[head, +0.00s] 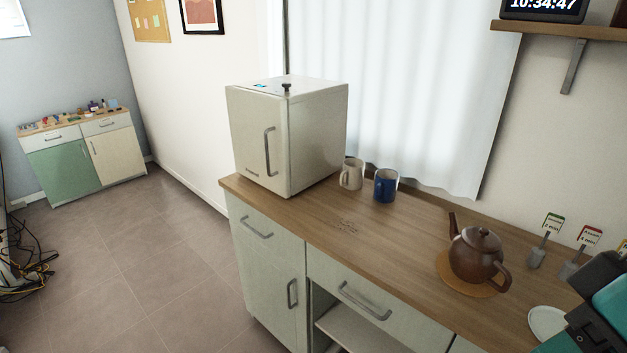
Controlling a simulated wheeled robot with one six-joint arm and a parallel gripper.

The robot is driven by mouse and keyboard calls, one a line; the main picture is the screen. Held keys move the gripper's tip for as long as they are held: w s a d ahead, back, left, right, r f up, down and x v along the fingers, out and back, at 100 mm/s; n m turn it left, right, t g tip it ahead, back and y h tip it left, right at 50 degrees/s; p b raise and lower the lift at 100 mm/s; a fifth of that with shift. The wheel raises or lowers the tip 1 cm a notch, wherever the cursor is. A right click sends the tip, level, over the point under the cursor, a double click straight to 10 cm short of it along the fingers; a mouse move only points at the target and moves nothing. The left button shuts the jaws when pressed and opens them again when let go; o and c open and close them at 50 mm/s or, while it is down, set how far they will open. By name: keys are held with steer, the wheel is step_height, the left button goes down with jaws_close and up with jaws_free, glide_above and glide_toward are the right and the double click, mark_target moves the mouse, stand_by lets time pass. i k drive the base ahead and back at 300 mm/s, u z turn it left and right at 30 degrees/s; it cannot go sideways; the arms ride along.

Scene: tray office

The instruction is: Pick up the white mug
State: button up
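The white mug (352,176) stands upright on the wooden counter (400,225), close to the right side of the small white fridge (310,140). Its handle shows on its left side. A blue mug (386,187) with a pale inside stands just to its right and a little nearer to me. I see no hand or gripper on the white mug.
A brown teapot (477,253) sits on a round wooden mat to the right. A white plate (547,323) lies near the lower right, by a dark and teal shape that is cut off. Small label stands (545,245) line the wall. The counter in front of the mugs is mostly clear.

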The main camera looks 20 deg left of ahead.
mark_target(351, 176)
steer(key=u, duration=2.1)
steer(key=i, duration=2.7)
steer(key=z, duration=3.1)
steer(key=i, duration=0.5)
steer(key=u, duration=0.1)
